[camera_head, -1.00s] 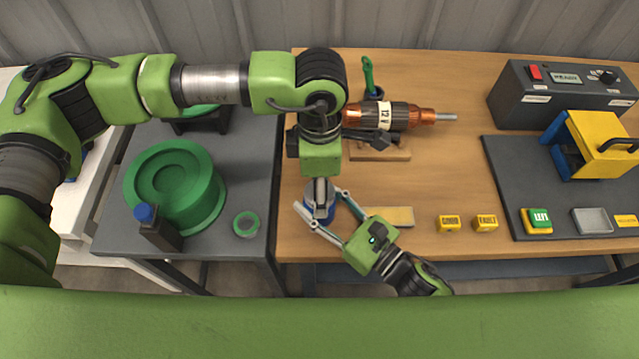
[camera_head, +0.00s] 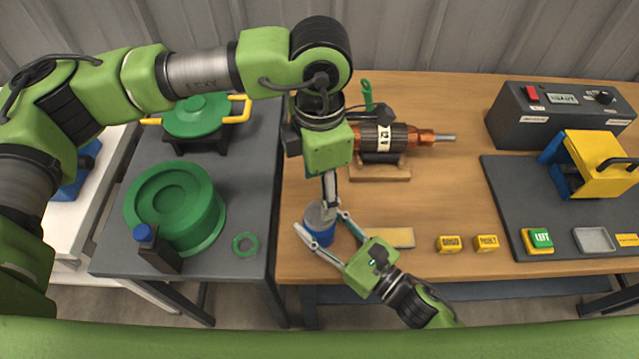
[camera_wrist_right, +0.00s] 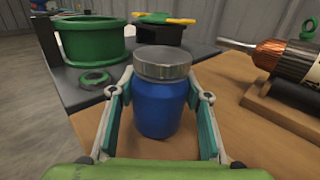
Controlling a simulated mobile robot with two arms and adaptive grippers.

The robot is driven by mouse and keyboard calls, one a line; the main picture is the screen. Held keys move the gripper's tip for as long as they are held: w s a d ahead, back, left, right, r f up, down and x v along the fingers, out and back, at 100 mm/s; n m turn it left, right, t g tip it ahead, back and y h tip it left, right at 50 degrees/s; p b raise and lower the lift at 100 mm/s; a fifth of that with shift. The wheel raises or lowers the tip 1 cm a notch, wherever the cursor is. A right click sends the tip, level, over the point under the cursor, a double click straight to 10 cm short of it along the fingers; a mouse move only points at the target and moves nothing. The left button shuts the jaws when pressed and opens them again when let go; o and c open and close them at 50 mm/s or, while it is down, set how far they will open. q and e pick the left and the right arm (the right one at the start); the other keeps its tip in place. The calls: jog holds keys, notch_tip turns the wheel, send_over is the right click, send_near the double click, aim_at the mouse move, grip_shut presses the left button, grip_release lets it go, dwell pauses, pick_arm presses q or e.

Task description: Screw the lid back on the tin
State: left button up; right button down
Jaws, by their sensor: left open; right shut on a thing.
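The blue tin (camera_head: 317,240) stands upright near the front left edge of the wooden bench. It is large in the right wrist view (camera_wrist_right: 160,104). The grey metal lid (camera_wrist_right: 162,63) sits level on its top and also shows in the head view (camera_head: 316,214). How tightly it is threaded cannot be told. My right gripper (camera_head: 321,236) is shut on the tin's body, one finger on each side. My left gripper (camera_head: 329,190) is open and points down just above the lid, seen edge-on; it does not show in the right wrist view.
A copper-wound rotor (camera_head: 385,137) rests on a wooden stand (camera_head: 380,172) behind the tin. A yellowish block (camera_head: 392,237) and small yellow blocks (camera_head: 449,244) lie to the right. The grey table (camera_head: 225,268) at left holds a green drum (camera_head: 170,200) and a green ring (camera_head: 245,244).

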aim_at(319, 213)
pick_arm(q)
jog(key=shift+r+n, duration=0.35)
jog(key=shift+n, duration=0.05)
jog(key=shift+f, duration=4.05)
jog(key=c, duration=1.1)
jog(key=shift+c, duration=0.2)
